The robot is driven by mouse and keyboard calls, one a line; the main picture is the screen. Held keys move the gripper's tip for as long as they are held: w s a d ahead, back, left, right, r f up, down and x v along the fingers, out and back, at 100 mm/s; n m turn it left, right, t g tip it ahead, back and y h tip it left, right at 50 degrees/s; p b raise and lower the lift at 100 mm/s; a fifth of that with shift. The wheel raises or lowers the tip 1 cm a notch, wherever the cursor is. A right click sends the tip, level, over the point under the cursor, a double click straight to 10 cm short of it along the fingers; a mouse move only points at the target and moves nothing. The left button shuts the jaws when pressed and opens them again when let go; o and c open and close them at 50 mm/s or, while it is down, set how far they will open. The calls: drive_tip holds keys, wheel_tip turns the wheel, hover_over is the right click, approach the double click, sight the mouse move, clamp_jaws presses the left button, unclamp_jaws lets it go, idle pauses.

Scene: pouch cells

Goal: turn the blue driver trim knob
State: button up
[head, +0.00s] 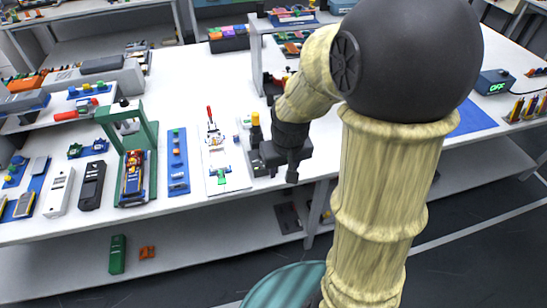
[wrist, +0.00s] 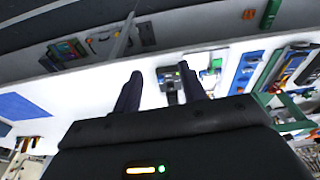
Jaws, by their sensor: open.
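My gripper (head: 280,163) is over the front edge of the white table in the head view. In the wrist view its two dark fingers (wrist: 159,72) stand apart with nothing held between them. A blue box (head: 493,82) with a green lit display is far right on the table. I cannot make out for certain which part is the blue driver's trim knob.
A green frame (head: 152,142) stands to the left, near a blue strip (head: 177,166) and a white board (head: 222,178) with a red-handled tool. A white shelf (head: 285,22) rises behind the gripper. The lower shelf holds a green box (head: 117,254).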

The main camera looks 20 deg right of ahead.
drive_tip(key=w+d+f+g+p, duration=0.1)
drive_tip(key=w, duration=0.9)
drive_tip(key=w+d+f+n+g+p, duration=0.1)
drive_tip(key=w+d+p, duration=0.1)
drive_tip(key=w, duration=0.8)
drive_tip(key=shift+f, duration=0.15)
drive_tip(key=shift+f, duration=0.1)
wheel_tip(320, 180, down, 17)
drive_tip(key=p, duration=0.3)
drive_tip(key=shift+f+p, duration=0.1)
drive_tip(key=shift+p, duration=0.25)
clamp_jaws()
